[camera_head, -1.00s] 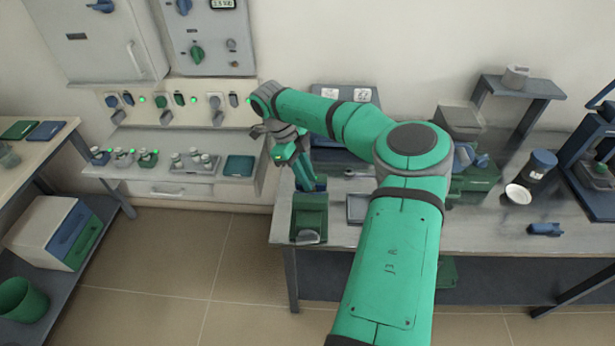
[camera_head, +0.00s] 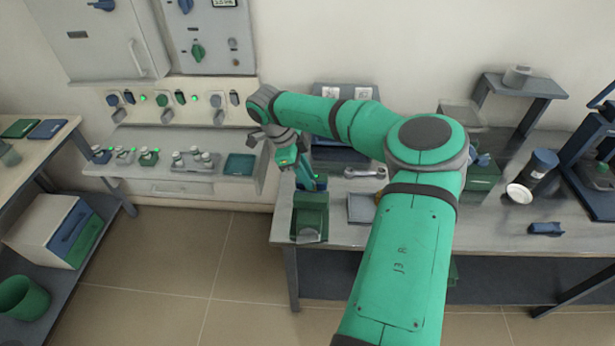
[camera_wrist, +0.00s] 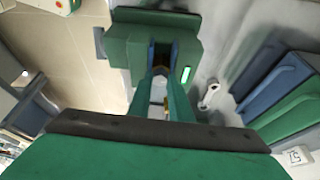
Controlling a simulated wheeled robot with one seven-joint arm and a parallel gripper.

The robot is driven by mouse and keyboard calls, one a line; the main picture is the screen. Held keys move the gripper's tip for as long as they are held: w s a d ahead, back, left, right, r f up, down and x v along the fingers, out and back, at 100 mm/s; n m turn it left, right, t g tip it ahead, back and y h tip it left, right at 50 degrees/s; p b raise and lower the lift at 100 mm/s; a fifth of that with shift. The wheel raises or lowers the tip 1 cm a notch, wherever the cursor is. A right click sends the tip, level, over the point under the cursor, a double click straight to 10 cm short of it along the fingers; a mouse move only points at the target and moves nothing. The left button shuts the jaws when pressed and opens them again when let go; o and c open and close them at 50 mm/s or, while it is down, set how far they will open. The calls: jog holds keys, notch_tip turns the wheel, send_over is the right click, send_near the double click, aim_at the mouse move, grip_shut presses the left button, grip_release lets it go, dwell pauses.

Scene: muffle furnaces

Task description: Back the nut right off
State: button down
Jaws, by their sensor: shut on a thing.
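My gripper (camera_head: 312,184) points down at the green block-like fixture (camera_head: 308,217) at the bench's left front corner. In the wrist view, my gripper (camera_wrist: 163,84) has its two green fingers close together at the slot of the green fixture (camera_wrist: 120,45). They are shut on a small pale grey piece (camera_wrist: 158,91), which appears to be the nut. The fingers hide most of it, so its thread and seating cannot be made out. A small brass-coloured patch shows beside it.
A grey spanner (camera_head: 366,172) lies on the bench right of my gripper, behind a shallow grey tray (camera_head: 360,209). A dark blue jar (camera_head: 543,163) and a blue clamp-like piece (camera_head: 545,229) are farther right.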

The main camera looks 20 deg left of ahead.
jog(key=c, duration=1.6)
grip_release()
jog(key=v, duration=1)
jog(key=shift+a+r, duration=0.25)
jog(key=shift+r, duration=0.1)
